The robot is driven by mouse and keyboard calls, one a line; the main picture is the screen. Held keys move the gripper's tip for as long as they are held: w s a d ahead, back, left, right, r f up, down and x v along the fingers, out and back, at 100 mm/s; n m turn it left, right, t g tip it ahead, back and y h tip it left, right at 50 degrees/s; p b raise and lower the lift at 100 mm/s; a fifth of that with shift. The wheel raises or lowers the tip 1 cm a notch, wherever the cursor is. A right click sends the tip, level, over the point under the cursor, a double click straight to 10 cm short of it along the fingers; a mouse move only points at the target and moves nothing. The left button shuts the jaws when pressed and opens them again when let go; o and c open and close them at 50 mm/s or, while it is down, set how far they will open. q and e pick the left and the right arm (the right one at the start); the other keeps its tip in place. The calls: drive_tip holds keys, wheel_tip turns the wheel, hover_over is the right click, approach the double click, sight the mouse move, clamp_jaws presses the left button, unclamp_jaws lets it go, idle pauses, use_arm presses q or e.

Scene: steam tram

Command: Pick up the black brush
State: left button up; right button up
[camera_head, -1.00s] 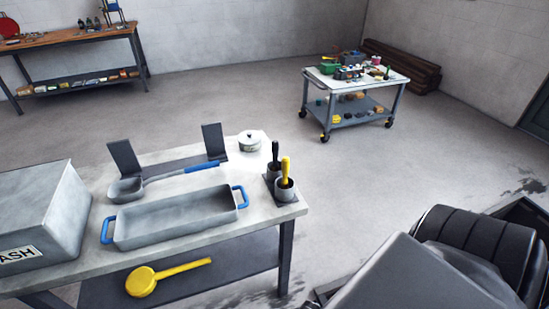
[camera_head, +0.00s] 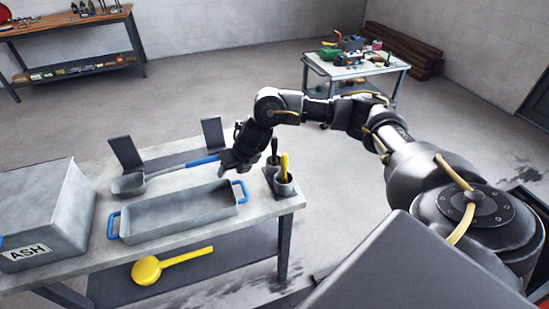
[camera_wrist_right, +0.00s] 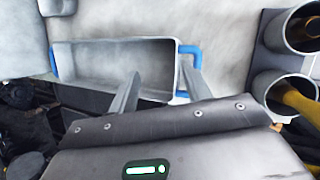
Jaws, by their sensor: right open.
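The black brush (camera_head: 274,147) stands handle up in the rear grey cup (camera_head: 269,174) at the right end of the workbench. The yellow-handled brush (camera_head: 284,166) stands in the front cup (camera_head: 285,187). My right gripper (camera_head: 232,165) is open and empty, just left of the cups, above the bench behind the tray's right end. In the right wrist view, its fingers (camera_wrist_right: 160,88) spread over the tray's right end. The two cups show at that view's right edge, the upper one (camera_wrist_right: 284,38) cut off. My left gripper is out of view.
A grey tray (camera_head: 120,226) with blue handles lies on the bench. An ash box (camera_head: 30,215) stands at the left. A yellow scoop (camera_head: 147,270) is on the lower shelf. A cart (camera_head: 345,70) stands behind.

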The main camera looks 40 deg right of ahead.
sight(274, 144)
drive_tip(key=s+d+r+g+h, duration=0.15)
drive_tip(key=d+r, duration=0.25)
drive_tip(key=d, duration=0.5)
drive_tip(key=d+r+g+h, duration=0.1)
drive_tip(key=d+r+h, duration=0.1)
drive_tip(key=d+r, duration=0.5)
drive_tip(key=shift+y, duration=0.25)
drive_tip(key=shift+d+b+x, duration=0.25)
drive_tip(key=shift+b+x, duration=0.2)
drive_tip(key=shift+x, duration=1.65)
drive_tip(key=shift+d+b+x, duration=0.25)
drive_tip(key=shift+b+x, duration=0.2)
drive_tip(key=shift+x, duration=1.65)
drive_tip(key=shift+d+b+x, duration=0.3)
drive_tip(key=shift+b+x, duration=0.15)
drive_tip(key=shift+x, duration=1.65)
drive_tip(key=shift+w+r, duration=0.1)
drive_tip(key=c, duration=1)
clamp_jaws()
